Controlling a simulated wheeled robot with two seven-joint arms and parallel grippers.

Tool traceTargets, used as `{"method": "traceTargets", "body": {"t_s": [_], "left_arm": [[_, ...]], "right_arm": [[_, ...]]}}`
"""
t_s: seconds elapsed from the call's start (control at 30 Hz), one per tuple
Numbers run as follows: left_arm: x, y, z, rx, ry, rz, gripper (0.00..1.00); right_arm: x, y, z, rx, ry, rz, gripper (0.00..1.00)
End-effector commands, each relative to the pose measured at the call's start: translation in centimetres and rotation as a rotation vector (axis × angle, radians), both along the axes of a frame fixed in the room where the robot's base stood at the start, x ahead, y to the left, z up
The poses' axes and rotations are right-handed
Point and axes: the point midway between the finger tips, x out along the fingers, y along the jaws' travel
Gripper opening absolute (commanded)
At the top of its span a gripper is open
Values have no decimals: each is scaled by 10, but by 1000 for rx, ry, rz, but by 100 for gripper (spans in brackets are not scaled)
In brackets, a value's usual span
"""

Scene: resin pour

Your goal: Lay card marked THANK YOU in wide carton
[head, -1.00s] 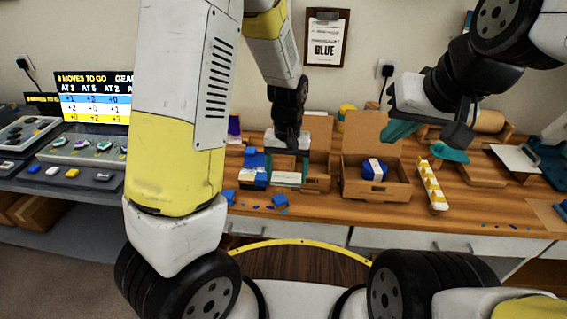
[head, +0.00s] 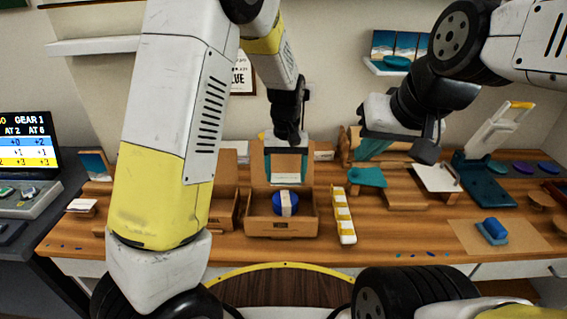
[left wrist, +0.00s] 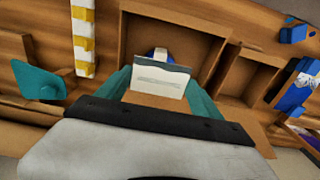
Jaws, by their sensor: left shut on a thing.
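My left gripper (head: 286,165) is shut on a card (left wrist: 160,80) with a white face and a teal edge. Its printing is too small to read. The card also shows between the teal fingers in the head view (head: 286,177). It is held upright above the back of an open brown carton (head: 282,229), the wider of two. A blue round item (head: 286,203) with a pale band sits inside that carton. My right gripper (head: 390,150) hangs over the bench to the right, away from the carton; its jaw opening is unclear.
A narrower carton (head: 223,213) stands just left, partly hidden by my left arm. A yellow-and-white strip (head: 343,215) lies right of the wide carton. A teal object (head: 366,177) and a blue item on a brown mat (head: 462,237) are further right.

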Motion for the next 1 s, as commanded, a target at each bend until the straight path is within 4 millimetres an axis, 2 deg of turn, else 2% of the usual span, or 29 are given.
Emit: {"method": "traceTargets", "body": {"t_s": [0.6, 0.8, 1.0], "left_arm": [[-1, 1, -66, 1, 3, 1, 56], [-1, 0, -77, 0, 1, 0, 56], [-1, 0, -79, 0, 1, 0, 56]], "right_arm": [[0, 0, 0, 0, 0, 0, 0], [0, 0, 0, 0, 0, 0, 0], [0, 0, 0, 0, 0, 0, 0]]}}
